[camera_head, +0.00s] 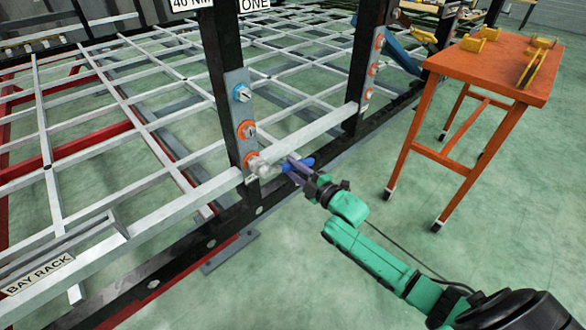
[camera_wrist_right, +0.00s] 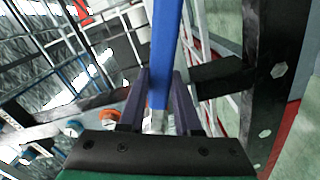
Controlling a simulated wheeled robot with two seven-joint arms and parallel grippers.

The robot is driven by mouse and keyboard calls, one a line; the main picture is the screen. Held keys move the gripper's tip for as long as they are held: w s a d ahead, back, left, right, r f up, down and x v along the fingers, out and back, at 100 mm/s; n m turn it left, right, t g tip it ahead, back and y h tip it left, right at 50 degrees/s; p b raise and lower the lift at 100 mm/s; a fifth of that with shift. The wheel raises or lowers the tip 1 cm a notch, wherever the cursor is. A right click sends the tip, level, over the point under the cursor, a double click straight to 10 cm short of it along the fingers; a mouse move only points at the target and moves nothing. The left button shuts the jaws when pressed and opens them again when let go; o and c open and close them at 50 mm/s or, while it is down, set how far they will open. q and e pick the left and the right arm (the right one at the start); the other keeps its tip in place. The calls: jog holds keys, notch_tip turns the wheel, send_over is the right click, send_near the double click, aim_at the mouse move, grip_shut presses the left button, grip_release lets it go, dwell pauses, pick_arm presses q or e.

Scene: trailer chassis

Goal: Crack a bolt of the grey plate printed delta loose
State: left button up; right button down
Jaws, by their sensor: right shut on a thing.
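A grey plate (camera_head: 239,103) is fixed upright on a black post, with a blue-ringed bolt (camera_head: 242,93) at its top and an orange-ringed bolt (camera_head: 247,130) below. Its lowest part is partly covered by a pale metal tool end (camera_head: 264,168); I cannot read the word on its small label. My right gripper (camera_head: 300,168) is just right of the plate's lower end, shut on a blue-handled tool. In the right wrist view the blue handle (camera_wrist_right: 164,50) stands between the fingers (camera_wrist_right: 158,105). Whether the tool end sits on a bolt cannot be told. My left gripper is out of view.
A second black post (camera_head: 362,60) with an orange-ringed plate stands behind to the right. A white lattice rack (camera_head: 100,130) fills the left. An orange table (camera_head: 490,65) with yellow pieces stands at the right. The green floor between them is clear.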

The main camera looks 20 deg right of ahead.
jog(key=shift+r+p, duration=0.15)
jog(key=shift+p, duration=0.2)
dwell(0.7)
jog(key=shift+b+x, duration=0.5)
jog(key=shift+x, duration=0.25)
dwell(0.6)
dwell(0.4)
jog(key=c, duration=1.5)
grip_release()
grip_shut()
jog(key=shift+r, duration=0.1)
jog(key=shift+w+d+r+n+p, duration=0.1)
jog(key=shift+d+r+n+p, duration=0.2)
jog(key=shift+r+n, duration=0.45)
jog(key=shift+a+f+n, duration=0.1)
jog(key=shift+n, duration=0.15)
